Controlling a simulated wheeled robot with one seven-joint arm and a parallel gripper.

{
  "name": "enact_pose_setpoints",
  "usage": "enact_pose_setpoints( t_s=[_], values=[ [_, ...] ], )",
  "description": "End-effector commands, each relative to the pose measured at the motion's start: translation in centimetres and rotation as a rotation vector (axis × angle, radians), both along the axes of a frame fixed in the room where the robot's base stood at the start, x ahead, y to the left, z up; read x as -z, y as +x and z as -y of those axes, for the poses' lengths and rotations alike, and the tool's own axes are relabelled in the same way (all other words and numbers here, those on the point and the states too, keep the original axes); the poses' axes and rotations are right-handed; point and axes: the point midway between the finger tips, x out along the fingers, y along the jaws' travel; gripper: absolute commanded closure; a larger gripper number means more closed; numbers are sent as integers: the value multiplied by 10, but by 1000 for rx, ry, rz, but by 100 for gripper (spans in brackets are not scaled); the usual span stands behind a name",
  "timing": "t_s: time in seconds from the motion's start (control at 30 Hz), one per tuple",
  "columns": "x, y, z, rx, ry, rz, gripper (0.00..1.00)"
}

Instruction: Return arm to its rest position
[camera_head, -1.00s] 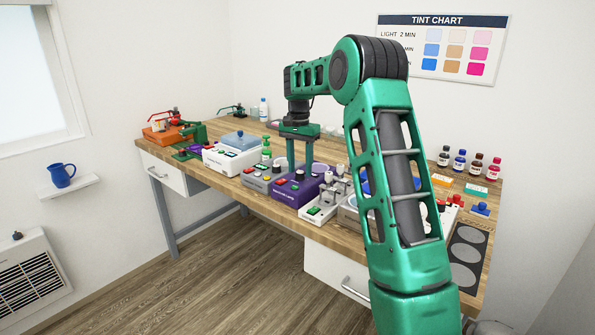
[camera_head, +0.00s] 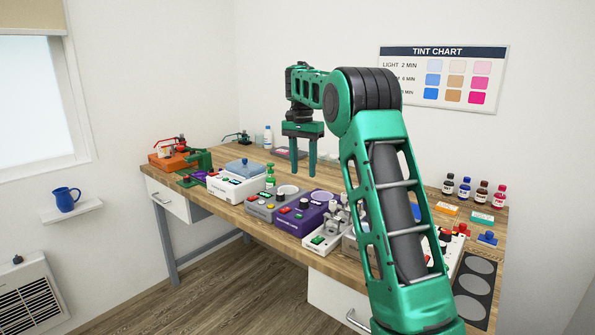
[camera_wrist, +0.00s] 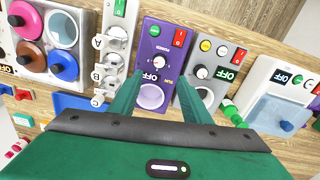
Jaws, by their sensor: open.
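My gripper (camera_head: 303,170) is open and empty in the head view. Its two green fingers point down above the workbench (camera_head: 225,160), behind the row of devices. In the wrist view my gripper (camera_wrist: 158,95) shows its fingers spread apart, with the purple device (camera_wrist: 155,70) seen between them. The grey device (camera_wrist: 205,65) lies partly behind the finger on the right of that view. In the head view the purple device (camera_head: 300,216) and the grey device (camera_head: 262,206) stand near the front edge of the bench. My green arm covers much of the bench's right part.
A white device (camera_head: 235,182) with a blue lid stands left of the grey one, near a green bottle (camera_head: 270,175). Several small bottles (camera_head: 465,190) stand at the back right. A blue mug (camera_head: 65,198) sits on a wall shelf. Free wood shows along the bench's back left.

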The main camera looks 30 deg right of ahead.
Motion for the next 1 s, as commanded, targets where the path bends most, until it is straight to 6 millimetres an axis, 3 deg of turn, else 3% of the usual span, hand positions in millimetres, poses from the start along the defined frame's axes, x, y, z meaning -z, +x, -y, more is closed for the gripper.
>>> enact_pose_setpoints(
  t_s=[0.27,0.43,0.73,1.0],
  values=[
    [0,-2,0,-2,0,-1,56],
    [-8,-29,0,-35,-15,-3,56],
    [-16,-144,-2,-169,-43,-18,56],
    [5,-261,-15,-292,-38,-20,56]
  ],
)
